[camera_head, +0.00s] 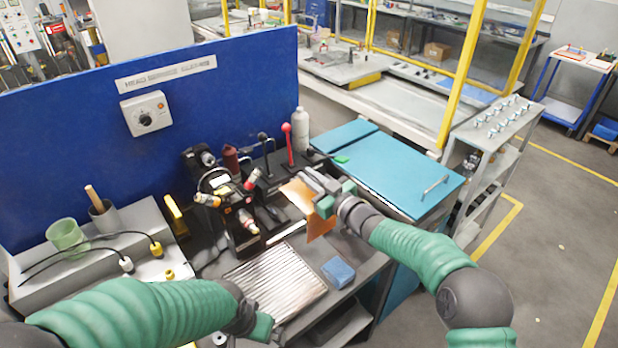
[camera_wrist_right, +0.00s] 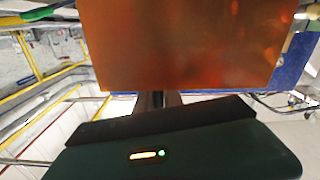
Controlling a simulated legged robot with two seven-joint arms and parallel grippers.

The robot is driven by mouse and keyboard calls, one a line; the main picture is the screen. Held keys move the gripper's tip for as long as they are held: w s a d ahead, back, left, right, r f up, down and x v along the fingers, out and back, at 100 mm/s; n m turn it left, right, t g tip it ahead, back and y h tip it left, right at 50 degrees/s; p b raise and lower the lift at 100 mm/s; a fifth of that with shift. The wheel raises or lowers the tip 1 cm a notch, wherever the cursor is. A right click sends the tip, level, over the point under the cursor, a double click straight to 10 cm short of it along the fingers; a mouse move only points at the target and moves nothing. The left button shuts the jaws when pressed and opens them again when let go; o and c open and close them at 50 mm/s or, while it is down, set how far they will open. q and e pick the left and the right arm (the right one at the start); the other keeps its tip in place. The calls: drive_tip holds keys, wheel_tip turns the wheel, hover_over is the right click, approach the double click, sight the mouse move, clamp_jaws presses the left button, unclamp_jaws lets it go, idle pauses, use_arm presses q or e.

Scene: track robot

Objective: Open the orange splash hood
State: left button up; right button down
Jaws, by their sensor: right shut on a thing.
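The orange splash hood (camera_head: 318,222) is a translucent orange sheet at the right side of the black machine on the bench. It stands tilted, with its lower part hanging beside my right gripper (camera_head: 318,186). My right gripper is shut on the hood near its upper part; the fingertips are partly hidden. In the right wrist view the hood (camera_wrist_right: 180,45) fills the upper middle, right ahead of the gripper. My left gripper (camera_head: 262,328) is low over the front of the bench, apart from the hood; its fingers are too unclear to tell their opening.
A ribbed metal tray (camera_head: 275,285) and a blue block (camera_head: 338,272) lie in front. A teal cabinet (camera_head: 390,170) is at the right. A blue wall panel (camera_head: 80,130) closes the back.

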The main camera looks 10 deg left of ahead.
drive_tip(key=c, duration=1.5)
unclamp_jaws()
drive_tip(key=shift+w+d, duration=0.2)
drive_tip(key=shift+w, duration=0.1)
drive_tip(key=shift+s+a+r, duration=0.1)
drive_tip(key=shift+s+a, duration=0.1)
drive_tip(key=shift+s, duration=0.1)
drive_tip(key=b+v, duration=0.3)
drive_tip(key=v, duration=1.3)
drive_tip(key=shift+s+d, duration=0.1)
drive_tip(key=shift+d, duration=0.25)
